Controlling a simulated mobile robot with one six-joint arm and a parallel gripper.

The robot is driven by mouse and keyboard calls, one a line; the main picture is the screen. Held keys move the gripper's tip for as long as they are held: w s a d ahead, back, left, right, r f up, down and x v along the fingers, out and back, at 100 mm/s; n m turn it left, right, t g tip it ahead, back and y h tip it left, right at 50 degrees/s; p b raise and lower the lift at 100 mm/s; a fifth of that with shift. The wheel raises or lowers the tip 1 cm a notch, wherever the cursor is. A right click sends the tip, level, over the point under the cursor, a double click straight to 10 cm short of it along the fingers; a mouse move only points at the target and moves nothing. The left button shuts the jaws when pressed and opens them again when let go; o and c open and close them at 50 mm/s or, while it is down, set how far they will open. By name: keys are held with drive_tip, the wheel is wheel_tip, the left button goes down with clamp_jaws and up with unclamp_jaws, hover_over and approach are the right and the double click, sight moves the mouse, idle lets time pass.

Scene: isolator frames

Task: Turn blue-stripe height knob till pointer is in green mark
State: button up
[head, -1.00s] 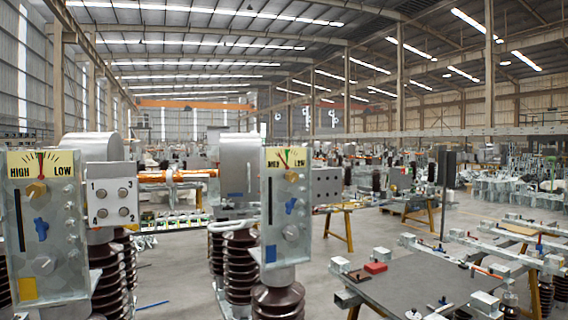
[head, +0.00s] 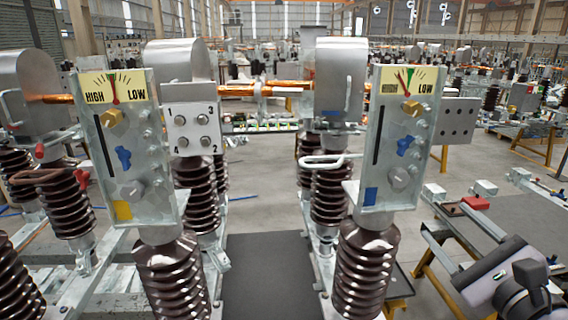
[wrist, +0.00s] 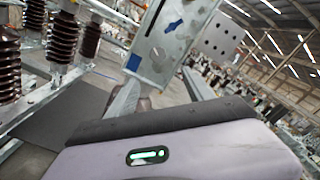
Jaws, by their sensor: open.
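The blue-stripe panel (head: 388,150) stands upright on a brown insulator, right of centre in the head view, with a blue patch (head: 370,196) low on its face. It carries a brass knob (head: 412,108), a blue knob (head: 405,145) and a grey knob (head: 399,180). Its red pointer (head: 403,82) leans left of the green mark (head: 411,74). The panel also shows tilted in the wrist view (wrist: 165,40). My gripper (head: 458,282) is open at lower right, apart from the panel. Its fingers cannot be made out; its pale body fills the bottom of the wrist view.
A similar yellow-patch panel (head: 125,150) stands at left, its pointer near its green mark. A numbered plate (head: 192,128) sits behind between them. A pale handle bar (head: 330,161) juts left of the blue-stripe panel. A worktable (head: 500,225) stands at right.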

sight(401, 180)
drive_tip(key=w+p, duration=0.1)
drive_tip(key=w, duration=0.4)
drive_tip(key=w+p, duration=0.2)
drive_tip(key=w, duration=0.4)
drive_tip(key=w+a+p, duration=0.1)
drive_tip(key=w, duration=0.4)
drive_tip(key=shift+w+p, duration=0.2)
drive_tip(key=shift+p, duration=0.2)
drive_tip(key=shift+a, duration=0.1)
drive_tip(key=shift+s, duration=0.1)
clamp_jaws()
